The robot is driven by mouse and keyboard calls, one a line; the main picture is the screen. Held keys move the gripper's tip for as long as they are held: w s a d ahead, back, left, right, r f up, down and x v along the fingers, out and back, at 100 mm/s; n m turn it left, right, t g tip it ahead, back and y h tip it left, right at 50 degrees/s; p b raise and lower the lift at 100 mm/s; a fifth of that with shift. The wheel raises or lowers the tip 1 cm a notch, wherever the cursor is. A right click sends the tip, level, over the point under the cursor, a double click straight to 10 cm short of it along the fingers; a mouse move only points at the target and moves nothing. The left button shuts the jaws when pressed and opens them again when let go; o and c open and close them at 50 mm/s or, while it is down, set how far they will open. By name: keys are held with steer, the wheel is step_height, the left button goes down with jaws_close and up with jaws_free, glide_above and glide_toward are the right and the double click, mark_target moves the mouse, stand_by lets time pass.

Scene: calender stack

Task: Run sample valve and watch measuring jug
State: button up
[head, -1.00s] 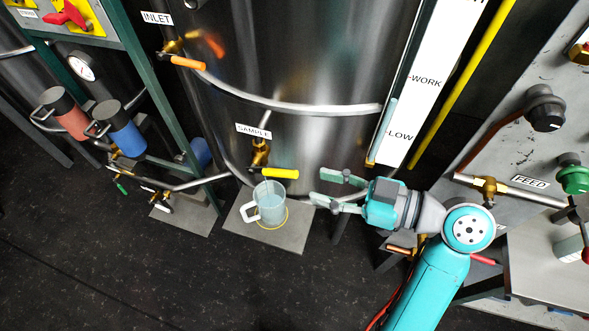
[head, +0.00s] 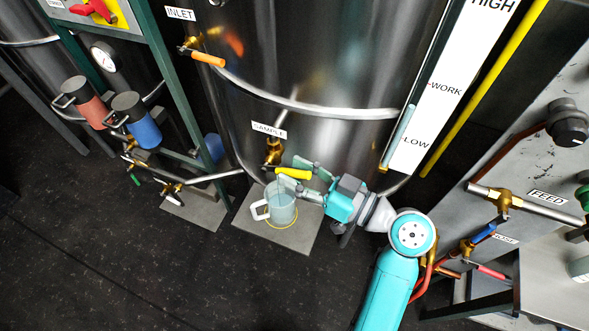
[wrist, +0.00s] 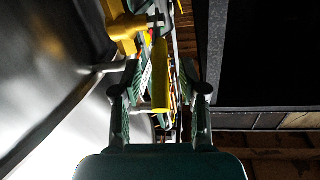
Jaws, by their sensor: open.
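The sample valve (head: 272,152) is a brass valve low on the steel tank, below a SAMPLE label. Its yellow handle (head: 293,173) points sideways to the right. My gripper (head: 289,172) is open, with its fingers at either side of the handle. In the wrist view, the handle (wrist: 160,75) lies between the two fingers, with gaps showing at both sides. The clear measuring jug (head: 281,208) stands upright on a grey plate below the valve, its handle to the left. It looks pale blue-grey inside; its level is too small to read.
An orange-handled INLET valve (head: 208,58) is at the upper left of the tank. A level gauge (head: 425,95) with WORK and LOW marks is at right. A green frame (head: 178,85) and red and blue canisters stand left. The dark floor (head: 110,260) in front is open.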

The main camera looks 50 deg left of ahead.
steer(key=shift+s+a, duration=0.15)
steer(key=shift+a, duration=0.25)
steer(key=shift+c, duration=0.2)
jaws_close()
steer(key=shift+d+f+g+y, duration=0.25)
steer(key=shift+f+g+y, duration=0.15)
steer(key=shift+f+y, duration=0.55)
steer(key=shift+d+f+m+g+y, duration=0.1)
steer(key=shift+f+m+g+y, duration=0.25)
steer(key=shift+y, duration=0.45)
steer(key=shift+f+m+g+y, duration=0.15)
steer(key=shift+f+y, duration=0.25)
steer(key=shift+y, duration=0.35)
steer(key=shift+w, duration=0.2)
